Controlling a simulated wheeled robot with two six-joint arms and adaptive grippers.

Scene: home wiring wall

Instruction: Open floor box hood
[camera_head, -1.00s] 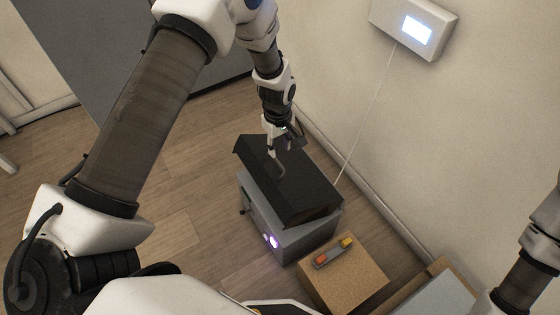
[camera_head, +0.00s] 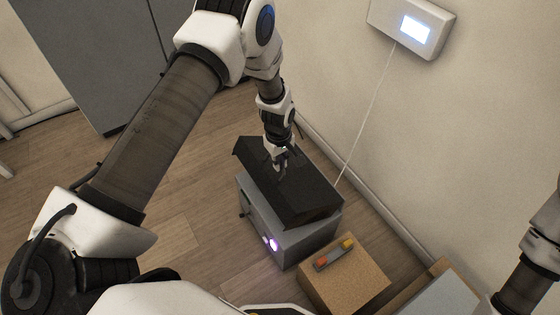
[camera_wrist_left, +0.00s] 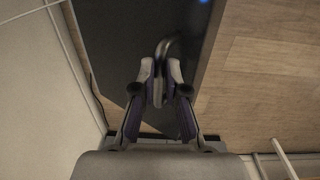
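The floor box (camera_head: 290,246) is a grey box on the wooden floor with two glowing purple-white lights on its front. My left gripper (camera_head: 279,165) is at the handle, above the hood's far part. In the left wrist view its fingers (camera_wrist_left: 160,76) lie close on both sides of the handle and look shut on it. My right gripper is out of view.
A cardboard-brown box (camera_head: 345,283) with a small grey tool with orange and yellow parts (camera_head: 333,254) stands beside the floor box. The wall (camera_head: 470,130) carries a lit white panel (camera_head: 412,28) with a thin cable. A grey cabinet (camera_head: 100,50) stands behind. Floor at left is clear.

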